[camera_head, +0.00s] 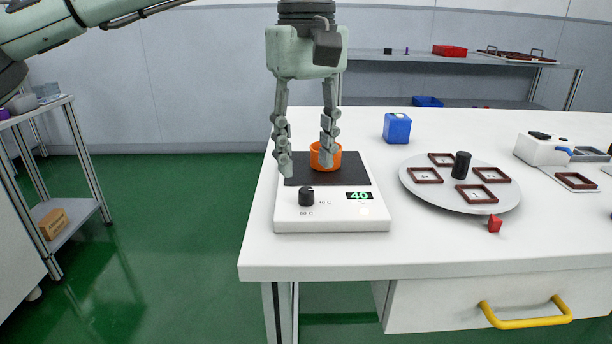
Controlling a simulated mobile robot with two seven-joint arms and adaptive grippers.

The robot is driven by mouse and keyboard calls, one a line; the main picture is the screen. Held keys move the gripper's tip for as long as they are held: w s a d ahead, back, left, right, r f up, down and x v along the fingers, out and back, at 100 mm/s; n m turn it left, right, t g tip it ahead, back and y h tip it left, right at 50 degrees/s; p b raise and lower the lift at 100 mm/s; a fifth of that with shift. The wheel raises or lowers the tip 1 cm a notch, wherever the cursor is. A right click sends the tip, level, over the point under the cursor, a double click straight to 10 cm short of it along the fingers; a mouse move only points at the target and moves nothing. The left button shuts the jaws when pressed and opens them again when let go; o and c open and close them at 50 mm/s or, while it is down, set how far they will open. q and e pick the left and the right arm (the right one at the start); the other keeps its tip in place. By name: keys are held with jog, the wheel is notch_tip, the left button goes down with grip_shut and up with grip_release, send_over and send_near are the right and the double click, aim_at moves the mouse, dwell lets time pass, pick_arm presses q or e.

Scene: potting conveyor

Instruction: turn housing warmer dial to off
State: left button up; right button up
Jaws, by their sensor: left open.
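The housing warmer (332,222) is a white box with a dark plate on top, at the table's left front. Its black dial (306,196) is at the front left of its face, with 40 C and 60 C marks beside it. A small display (359,195) reads 40 in green. An orange ring-shaped housing (338,158) is on the plate, partly hidden by a finger. My left gripper (306,160) points down above the plate, fingers spread and empty, behind the dial and apart from it. My right gripper is not in view.
A round grey turntable (424,193) with several brown frames and a black post stands to the right. A blue box (397,128) stands behind it, and a small red piece (494,224) lies in front. The table's left edge is close to the warmer.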

aim_at(306, 190)
pick_arm(q)
jog(key=shift+f, duration=2.35)
jog(key=shift+c, duration=0.5)
grip_shut()
